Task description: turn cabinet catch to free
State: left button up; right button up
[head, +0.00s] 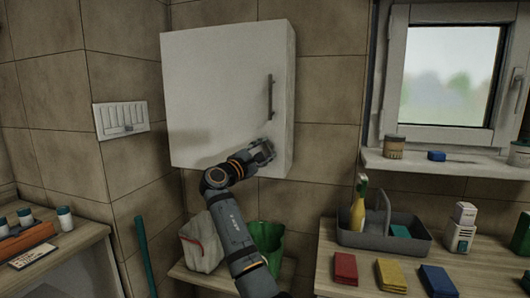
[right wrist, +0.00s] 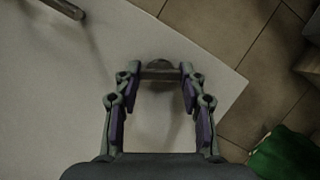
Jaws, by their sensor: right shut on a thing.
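A white wall cabinet (head: 215,90) hangs at the upper middle of the head view, its door closed. A dark vertical bar handle (head: 270,97) is on its door and shows in the right wrist view (right wrist: 64,8). My right gripper (head: 262,151) is at the door's lower right corner. In the right wrist view its fingers (right wrist: 160,74) are shut on the small grey catch (right wrist: 160,66), near the door's edge. The catch is mostly hidden by the gripper in the head view, and I cannot tell its exact angle. My left gripper is not in view.
Below the cabinet, a pale bag (head: 200,243) and a green container (head: 267,240) stand on a low shelf. A grey caddy (head: 370,240) and folded cloths (head: 391,274) are on the right counter. A switch panel (head: 121,117) is on the left wall.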

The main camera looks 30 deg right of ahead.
jog(key=m, duration=0.1)
jog(key=m+g+p, duration=0.1)
jog(key=m, duration=0.1)
jog(key=shift+r+m+y, duration=0.2)
jog(key=shift+m+y, duration=0.1)
jog(key=shift+y, duration=0.1)
jog(key=shift+m+g+y+p, duration=0.3)
jog(key=shift+m+y+p, duration=0.15)
jog(key=shift+m, duration=0.65)
jog(key=shift+f, duration=0.1)
jog(key=o, duration=1.1)
jog(key=shift+o, duration=0.2)
jog(key=shift+a, duration=0.1)
jog(key=v, duration=1.2)
